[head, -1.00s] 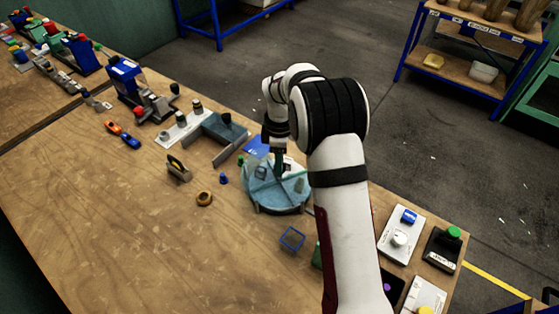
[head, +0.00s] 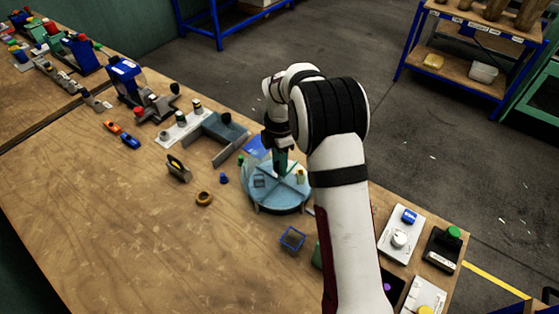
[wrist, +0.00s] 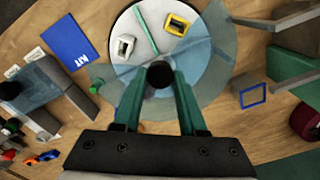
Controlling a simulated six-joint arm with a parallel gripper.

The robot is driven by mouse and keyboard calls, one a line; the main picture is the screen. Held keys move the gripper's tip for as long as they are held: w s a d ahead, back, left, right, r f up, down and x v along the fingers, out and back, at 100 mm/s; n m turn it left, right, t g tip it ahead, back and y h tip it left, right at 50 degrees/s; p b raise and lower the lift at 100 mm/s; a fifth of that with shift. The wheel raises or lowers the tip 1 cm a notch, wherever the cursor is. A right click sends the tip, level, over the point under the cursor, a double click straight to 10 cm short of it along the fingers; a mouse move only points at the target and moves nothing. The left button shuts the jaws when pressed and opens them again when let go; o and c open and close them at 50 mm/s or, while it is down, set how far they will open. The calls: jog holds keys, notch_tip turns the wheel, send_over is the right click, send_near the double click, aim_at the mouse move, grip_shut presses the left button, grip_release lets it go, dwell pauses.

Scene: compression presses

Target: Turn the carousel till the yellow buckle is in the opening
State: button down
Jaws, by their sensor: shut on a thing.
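The round carousel (head: 268,203) stands on the bench under a translucent blue cover. The wrist view shows a white, uncovered part of it (wrist: 140,15) at the top. The yellow buckle (wrist: 177,24) lies there, right of a thin green divider (wrist: 147,28) and close to the cover's right-hand edge. It shows small in the head view (head: 300,175). A pale grey buckle (wrist: 125,46) lies left of the divider. My gripper (wrist: 160,85) is shut on the dark central knob (wrist: 160,74); it also shows in the head view (head: 280,168).
A blue square frame (head: 292,238) lies on the bench in front of the carousel. A blue card (wrist: 68,42) and a small green piece (wrist: 96,84) lie beside it. A brown ring (head: 204,198) and a grey channel fixture (head: 230,148) stand to the left. The front-left bench is clear.

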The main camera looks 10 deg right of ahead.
jog(key=shift+n, duration=4.5)
jog(key=shift+c, duration=2.3)
grip_release()
notch_tip(320, 180, up, 12)
